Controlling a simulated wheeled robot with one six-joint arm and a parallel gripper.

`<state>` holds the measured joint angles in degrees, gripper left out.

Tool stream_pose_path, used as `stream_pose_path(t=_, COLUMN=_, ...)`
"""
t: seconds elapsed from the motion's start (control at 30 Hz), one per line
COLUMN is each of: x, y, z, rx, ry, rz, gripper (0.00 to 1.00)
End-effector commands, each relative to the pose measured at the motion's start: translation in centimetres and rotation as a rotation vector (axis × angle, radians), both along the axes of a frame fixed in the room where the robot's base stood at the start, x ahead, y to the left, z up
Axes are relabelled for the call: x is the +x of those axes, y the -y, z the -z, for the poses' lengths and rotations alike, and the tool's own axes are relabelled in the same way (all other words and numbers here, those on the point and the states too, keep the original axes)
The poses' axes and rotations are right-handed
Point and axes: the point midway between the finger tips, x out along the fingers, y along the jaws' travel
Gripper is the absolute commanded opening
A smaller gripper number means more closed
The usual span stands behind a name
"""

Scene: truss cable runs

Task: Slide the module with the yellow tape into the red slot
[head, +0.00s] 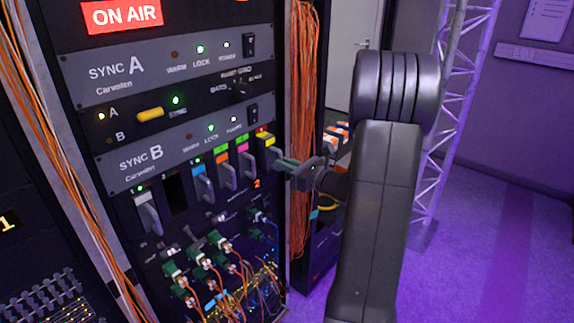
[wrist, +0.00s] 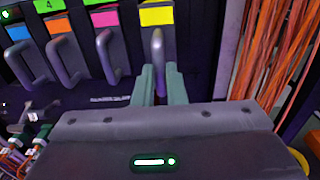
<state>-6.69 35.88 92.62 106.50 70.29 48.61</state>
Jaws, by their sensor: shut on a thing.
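The module with yellow tape (head: 265,140) is at the right end of the module row in the rack. It also shows in the wrist view, where its yellow tape (wrist: 157,15) sits above a grey loop handle (wrist: 158,45). My gripper (head: 278,160) is shut on this handle; in the wrist view its two green fingers (wrist: 160,82) stand on either side of it. How deep the module sits is unclear. A small red-orange label (head: 262,131) shows just above the yellow tape. A dark empty slot (head: 175,194) is further left in the row.
Modules with blue (head: 197,169), orange (head: 222,158) and pink (head: 243,148) tape stand left of the yellow one. Green connectors with orange cables (head: 205,262) fill the panel below. An orange cable bundle (head: 302,90) hangs close on the right.

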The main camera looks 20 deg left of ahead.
Motion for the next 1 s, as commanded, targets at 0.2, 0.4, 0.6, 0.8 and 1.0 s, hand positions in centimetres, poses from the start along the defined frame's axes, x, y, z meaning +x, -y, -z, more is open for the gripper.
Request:
stream_pose_path(t=0.2, x=0.2, y=-0.4, z=0.0, rx=0.001, ry=0.001, rz=-0.001, gripper=0.0)
stream_pose_path(t=0.4, x=0.5, y=-1.4, z=-0.1, rx=0.002, ry=0.002, rz=-0.002, gripper=0.0)
stream_pose_path(t=0.6, x=0.8, y=-2.3, z=0.0, rx=0.001, ry=0.001, rz=-0.001, gripper=0.0)
stream_pose_path(t=0.8, x=1.2, y=-3.3, z=-0.1, rx=0.002, ry=0.002, rz=-0.001, gripper=0.0)
stream_pose_path(t=1.0, x=1.3, y=-3.6, z=-0.1, rx=0.002, ry=0.002, rz=0.0, gripper=0.0)
